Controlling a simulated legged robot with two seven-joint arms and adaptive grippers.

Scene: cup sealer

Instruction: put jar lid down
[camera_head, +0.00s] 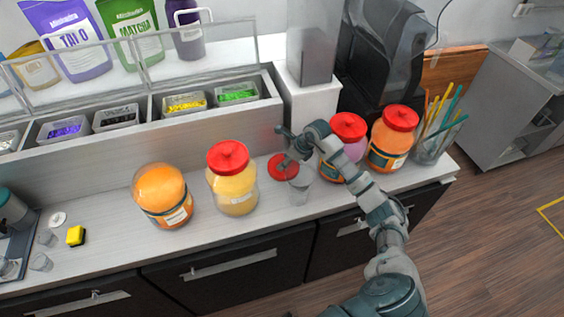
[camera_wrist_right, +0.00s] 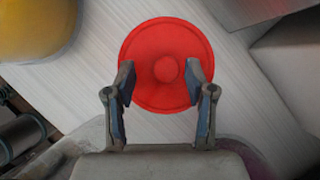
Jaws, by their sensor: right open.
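A round red jar lid (camera_head: 276,168) lies on the counter, right of the yellow jar (camera_head: 235,184). In the right wrist view the lid (camera_wrist_right: 166,42) lies flat with its round knob facing up. My right gripper (camera_wrist_right: 163,82) is open over it. Its two fingers are apart, one on each side of the knob, with gaps between. In the head view my right gripper (camera_head: 287,150) partly covers the lid. An orange jar (camera_head: 163,203) at the left has no red lid on it. My left gripper is not in view.
Two more red-lidded jars, one pink (camera_head: 355,151) and one orange (camera_head: 386,158), stand to the right beside a clear straw holder (camera_head: 432,145). A clear cup (camera_head: 301,185) stands close to the lid. A yellow sponge (camera_head: 76,236) lies at the left.

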